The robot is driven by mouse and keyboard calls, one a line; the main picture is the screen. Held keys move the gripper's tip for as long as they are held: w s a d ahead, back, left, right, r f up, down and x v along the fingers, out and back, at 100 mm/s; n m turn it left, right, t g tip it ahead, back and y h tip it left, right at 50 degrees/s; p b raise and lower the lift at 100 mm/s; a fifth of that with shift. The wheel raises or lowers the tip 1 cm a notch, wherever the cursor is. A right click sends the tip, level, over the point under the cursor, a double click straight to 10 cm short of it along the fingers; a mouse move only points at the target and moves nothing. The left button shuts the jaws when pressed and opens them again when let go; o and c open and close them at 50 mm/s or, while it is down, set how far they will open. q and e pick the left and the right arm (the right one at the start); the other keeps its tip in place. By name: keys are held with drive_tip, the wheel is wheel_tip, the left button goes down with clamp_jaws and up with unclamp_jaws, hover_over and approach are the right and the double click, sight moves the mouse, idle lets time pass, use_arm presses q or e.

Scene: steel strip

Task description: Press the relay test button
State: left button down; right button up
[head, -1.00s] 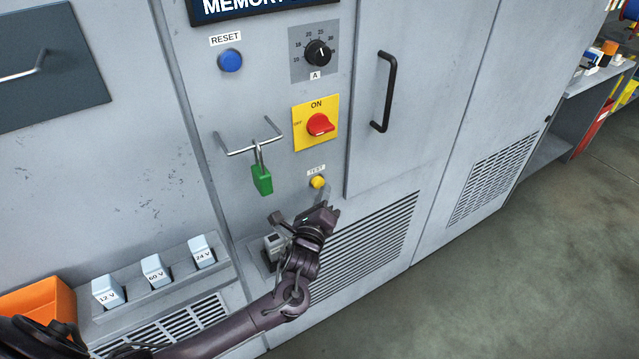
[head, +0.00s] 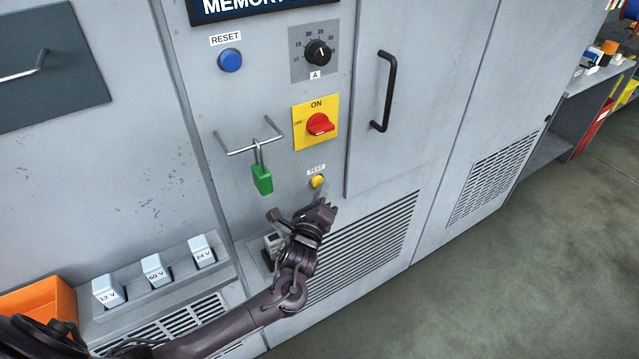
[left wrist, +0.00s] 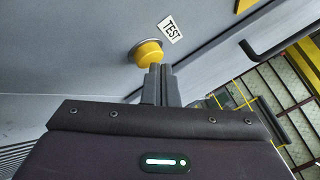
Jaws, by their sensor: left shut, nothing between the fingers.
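The relay test button (head: 317,181) is a small yellow round button under a "TEST" label on the grey cabinet front. It also shows in the left wrist view (left wrist: 149,53), with the label (left wrist: 171,30) beside it. My left gripper (head: 323,194) is shut and empty just below the button. In the left wrist view its fingertips (left wrist: 160,70) overlap the button's lower edge; I cannot tell whether they touch it. My right gripper is not in view.
Above are a green padlock (head: 262,179) on a bar (head: 236,152), a red switch (head: 320,124) on a yellow plate, a blue RESET button (head: 230,60) and a dial (head: 317,52). A black handle (head: 388,90) sticks out at right. Open floor (head: 520,270) lies right.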

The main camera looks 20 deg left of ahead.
use_arm(q)
drive_tip(key=shift+w+a, duration=0.2)
drive_tip(key=shift+a, duration=0.1)
idle(0.5)
drive_tip(key=shift+d, duration=0.1)
drive_tip(key=shift+s+d+p, duration=0.45)
drive_tip(key=shift+s+d, duration=0.2)
drive_tip(key=shift+d, duration=0.05)
drive_tip(key=shift+d, duration=0.1)
drive_tip(key=s+d+p, duration=0.1)
drive_tip(key=d, duration=0.1)
drive_tip(key=s+d+p, duration=0.1)
drive_tip(key=s, duration=0.1)
drive_tip(key=shift+d, duration=0.4)
idle(0.6)
